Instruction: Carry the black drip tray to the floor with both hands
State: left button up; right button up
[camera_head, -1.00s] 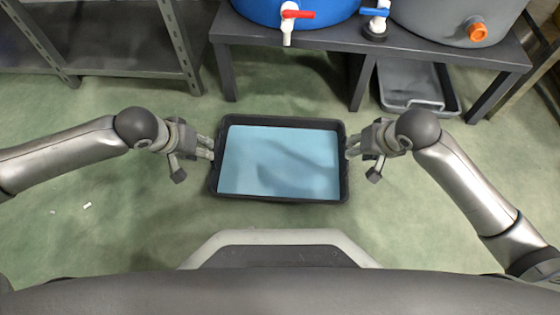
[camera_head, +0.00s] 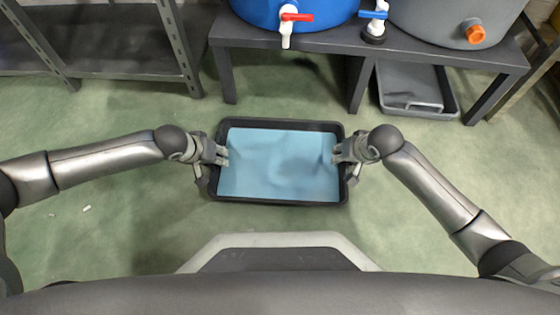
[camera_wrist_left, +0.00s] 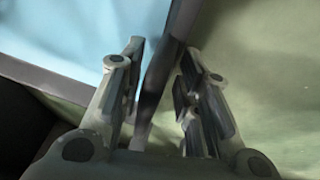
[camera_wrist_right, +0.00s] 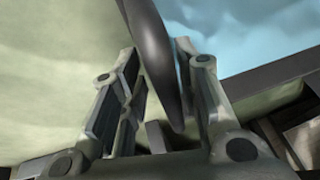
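The black drip tray (camera_head: 280,203) is in the middle of the head view, with pale blue liquid (camera_head: 278,165) in it. What lies beneath the tray is hidden. My left gripper (camera_head: 222,155) is at its left rim. In the left wrist view the rim (camera_wrist_left: 165,70) runs between my open fingers (camera_wrist_left: 162,85), with gaps on both sides. My right gripper (camera_head: 338,153) is at the right rim. In the right wrist view the rim (camera_wrist_right: 155,55) passes between my open fingers (camera_wrist_right: 158,80), nearer the right finger.
A dark table (camera_head: 350,50) at the back holds a blue barrel (camera_head: 290,10) and a grey barrel (camera_head: 450,20) with taps. A grey tray (camera_head: 415,90) lies under it. A metal shelf (camera_head: 115,55) stands back left. Green floor is clear around the tray.

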pick_arm(q)
jog(key=shift+w+f, duration=0.15)
jog(key=shift+f, duration=0.1)
pick_arm(e)
jog(key=shift+w+f, duration=0.1)
jog(key=shift+f, duration=0.2)
pick_arm(q)
grip_shut()
pick_arm(e)
grip_shut()
jog(key=shift+w+d+r, duration=0.1)
